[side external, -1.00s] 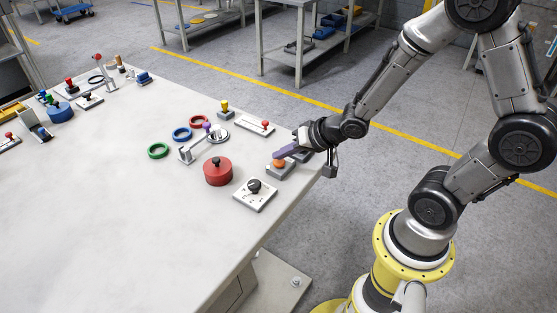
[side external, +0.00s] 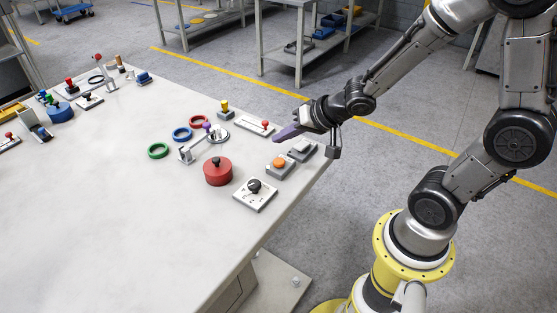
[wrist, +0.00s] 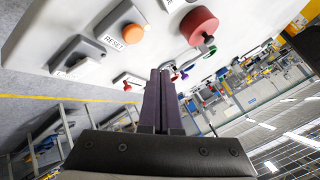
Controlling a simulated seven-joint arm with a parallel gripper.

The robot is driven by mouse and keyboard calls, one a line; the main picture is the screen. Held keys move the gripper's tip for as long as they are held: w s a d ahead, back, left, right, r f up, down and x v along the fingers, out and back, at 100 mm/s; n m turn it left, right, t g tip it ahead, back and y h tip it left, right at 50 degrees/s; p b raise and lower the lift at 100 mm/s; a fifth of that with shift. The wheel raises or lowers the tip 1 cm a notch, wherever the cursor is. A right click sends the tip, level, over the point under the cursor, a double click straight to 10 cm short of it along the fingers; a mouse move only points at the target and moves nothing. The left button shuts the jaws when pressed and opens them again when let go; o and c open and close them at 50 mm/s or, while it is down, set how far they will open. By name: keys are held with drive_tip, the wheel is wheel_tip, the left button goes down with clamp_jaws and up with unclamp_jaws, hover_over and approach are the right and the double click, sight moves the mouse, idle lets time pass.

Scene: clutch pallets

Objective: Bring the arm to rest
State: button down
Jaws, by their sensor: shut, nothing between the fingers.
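My gripper (side external: 280,135) is shut and empty, its purple fingers pressed together. It hovers above the right end of the table, just past the block with the orange button (side external: 280,162). In the wrist view the shut fingers (wrist: 160,75) point away over the table. The orange button (wrist: 133,33) stands on a grey block marked RESET there. My gripper touches nothing that I can see.
The white table (side external: 110,215) also holds a red cylinder (side external: 217,172), a plate with a black knob (side external: 255,194), a red-knobbed slider plate (side external: 255,126) and coloured rings, the green one (side external: 158,151) nearest. More fixtures stand at the far left. The table's front left is clear.

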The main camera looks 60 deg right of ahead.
drive_tip(key=shift+r, duration=0.8)
drive_tip(key=s+r+t+h, duration=0.2)
drive_tip(key=s+r, duration=0.2)
drive_tip(key=r, duration=0.9)
drive_tip(key=s+a+f+n+g, duration=0.1)
drive_tip(key=s+f+n+g, duration=0.1)
drive_tip(key=s+n, duration=0.2)
drive_tip(key=s+f+n+g+y, duration=0.1)
drive_tip(key=s+f+n+g, duration=0.1)
drive_tip(key=s, duration=0.8)
drive_tip(key=shift+s+a+n+g, duration=0.4)
drive_tip(key=shift+n+g, duration=0.4)
drive_tip(key=shift+n, duration=0.1)
